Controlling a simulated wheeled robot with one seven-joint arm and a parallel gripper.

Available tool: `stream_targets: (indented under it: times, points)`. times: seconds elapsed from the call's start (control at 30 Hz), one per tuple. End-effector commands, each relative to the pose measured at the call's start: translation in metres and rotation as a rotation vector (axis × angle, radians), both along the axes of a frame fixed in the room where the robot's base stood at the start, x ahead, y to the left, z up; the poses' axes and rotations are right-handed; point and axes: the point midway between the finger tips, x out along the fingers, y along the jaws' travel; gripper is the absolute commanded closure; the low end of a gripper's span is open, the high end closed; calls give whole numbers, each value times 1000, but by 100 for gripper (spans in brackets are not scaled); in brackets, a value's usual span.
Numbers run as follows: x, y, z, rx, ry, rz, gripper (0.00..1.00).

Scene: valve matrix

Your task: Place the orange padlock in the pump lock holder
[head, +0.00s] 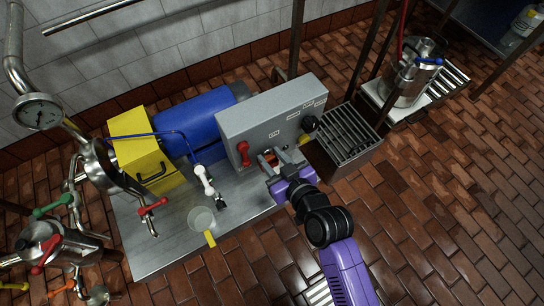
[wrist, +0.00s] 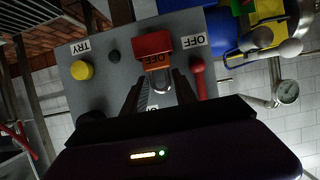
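The orange padlock (wrist: 157,62) is between my fingertips in the wrist view. Its grey shackle (wrist: 161,84) shows between the fingers. My gripper (wrist: 160,76) appears shut on the padlock's sides. Just beyond it is a red block (wrist: 152,42) on the grey pump control box, perhaps the lock holder. The padlock overlaps this block in view, so I cannot tell whether they touch. In the head view my gripper (head: 274,158) is at the front face of the grey box (head: 272,112), with a little orange-red (head: 269,158) between its fingers.
A red lever (head: 244,153) and a yellow button (wrist: 82,70) flank the spot. A metal grate box (head: 350,135) stands right of the pump box.

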Motion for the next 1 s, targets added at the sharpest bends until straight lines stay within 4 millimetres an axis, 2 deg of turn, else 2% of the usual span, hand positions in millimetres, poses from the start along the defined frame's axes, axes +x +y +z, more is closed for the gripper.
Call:
stream_targets:
  times: [0.03,0.07,0.47,0.57,1.0]
  points:
    - [0,0,0,0,0,0,54]
    - [0,0,0,0,0,0,50]
    - [0,0,6,0,0,0,50]
    - [-10,-7,9,-1,3,-1,50]
    - [-76,-50,42,-1,2,0,50]
